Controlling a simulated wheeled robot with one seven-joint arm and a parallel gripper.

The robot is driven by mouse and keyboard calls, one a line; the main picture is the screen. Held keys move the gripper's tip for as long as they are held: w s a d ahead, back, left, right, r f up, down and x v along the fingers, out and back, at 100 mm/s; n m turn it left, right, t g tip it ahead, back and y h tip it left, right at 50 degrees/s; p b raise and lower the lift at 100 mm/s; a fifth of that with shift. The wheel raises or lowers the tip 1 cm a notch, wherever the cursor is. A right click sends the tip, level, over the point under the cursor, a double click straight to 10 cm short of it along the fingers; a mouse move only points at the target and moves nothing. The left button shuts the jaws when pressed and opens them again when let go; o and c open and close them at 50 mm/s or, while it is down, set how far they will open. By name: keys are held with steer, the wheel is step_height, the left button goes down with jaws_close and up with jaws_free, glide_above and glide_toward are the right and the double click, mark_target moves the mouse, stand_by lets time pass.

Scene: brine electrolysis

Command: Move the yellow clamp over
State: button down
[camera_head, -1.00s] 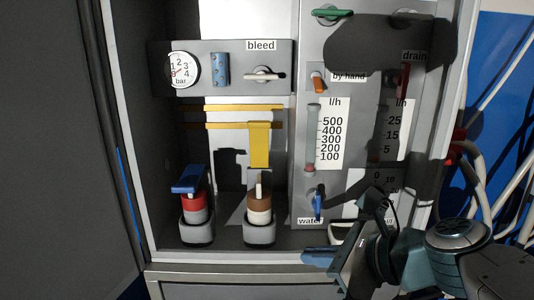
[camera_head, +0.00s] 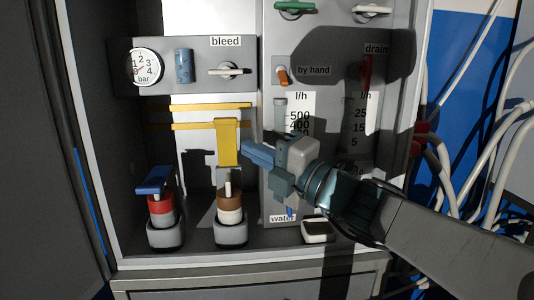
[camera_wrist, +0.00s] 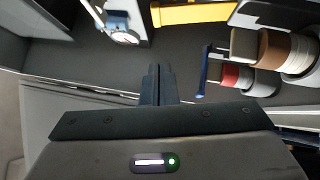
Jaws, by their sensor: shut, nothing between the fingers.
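The yellow clamp (camera_head: 227,143) is a flat upright plate hanging below two yellow rails (camera_head: 210,126) inside the cabinet. Its lower end is above the brown-and-white bottle (camera_head: 230,206). My gripper (camera_head: 246,150) is shut and empty, with its blue fingertips just right of the clamp's lower part. I cannot tell whether they touch it. In the wrist view a yellow piece (camera_wrist: 195,13), which seems to be the clamp, lies beyond the shut fingertips (camera_wrist: 158,68), with a gap in the picture.
A red bottle (camera_head: 161,206) with a blue lever stands left of the brown one, each in a grey holder. A panel (camera_head: 185,67) with gauge and bleed valve is above the rails. Flow tubes and valves are at right, partly behind my arm. A dark door (camera_head: 40,150) is left.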

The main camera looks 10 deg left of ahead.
mark_target(219, 124)
steer(key=shift+w+a+r+p, duration=0.35)
steer(key=shift+w+a, duration=0.55)
steer(key=shift+w, duration=0.2)
steer(key=shift+w+a+r+p, duration=0.25)
steer(key=shift+w+a+p, duration=0.05)
steer(key=shift+w+a, duration=0.75)
steer(key=shift+w+a+r+p, duration=0.35)
steer(key=shift+w+a, duration=0.45)
steer(key=shift+w, duration=0.35)
